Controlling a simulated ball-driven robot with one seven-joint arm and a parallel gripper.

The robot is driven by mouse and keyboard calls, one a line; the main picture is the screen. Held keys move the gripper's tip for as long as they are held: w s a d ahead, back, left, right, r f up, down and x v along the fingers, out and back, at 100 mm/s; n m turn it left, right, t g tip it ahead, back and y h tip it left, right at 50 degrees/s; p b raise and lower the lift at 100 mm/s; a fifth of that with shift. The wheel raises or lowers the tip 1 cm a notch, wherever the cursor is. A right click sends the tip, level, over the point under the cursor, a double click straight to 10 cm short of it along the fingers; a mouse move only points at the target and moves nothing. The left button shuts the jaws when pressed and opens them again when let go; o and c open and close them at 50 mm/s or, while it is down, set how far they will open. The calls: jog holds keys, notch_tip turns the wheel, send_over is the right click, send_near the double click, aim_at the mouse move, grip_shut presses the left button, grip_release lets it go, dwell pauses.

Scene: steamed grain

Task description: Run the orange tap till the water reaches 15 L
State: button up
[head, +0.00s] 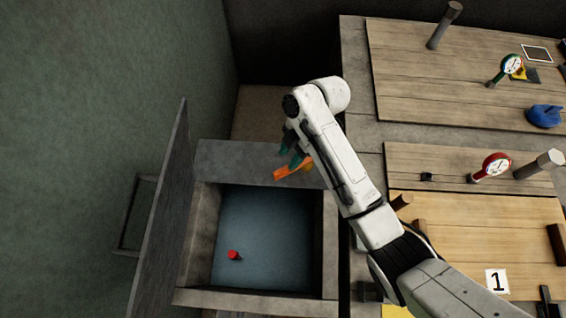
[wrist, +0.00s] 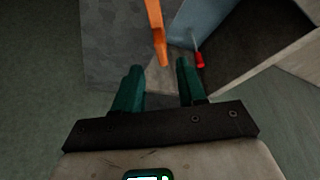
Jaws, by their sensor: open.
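The orange tap (head: 290,171) sits at the back rim of the grey stone basin (head: 328,245). It also shows in the wrist view (wrist: 156,32), its lower end just ahead of the gap between my fingertips. My gripper (head: 292,150) has green fingers and is at the tap, partly hidden by my arm. In the wrist view my gripper (wrist: 160,72) is open, with nothing between its fingers. The blue-grey surface inside the basin (head: 265,225) looks like water. A small red piece (head: 234,254) is at its left; a red piece also shows in the wrist view (wrist: 199,60). No litre reading is legible.
A tall dark panel (head: 162,215) stands along the basin's left side. Wooden worktops (head: 440,70) lie to the right, with a red gauge (head: 492,165), a green gauge (head: 510,66), a blue object (head: 545,116) and a card marked 1 (head: 496,281).

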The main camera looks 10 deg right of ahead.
aim_at(282, 169)
jog(key=x, duration=0.6)
grip_shut()
dwell(0.3)
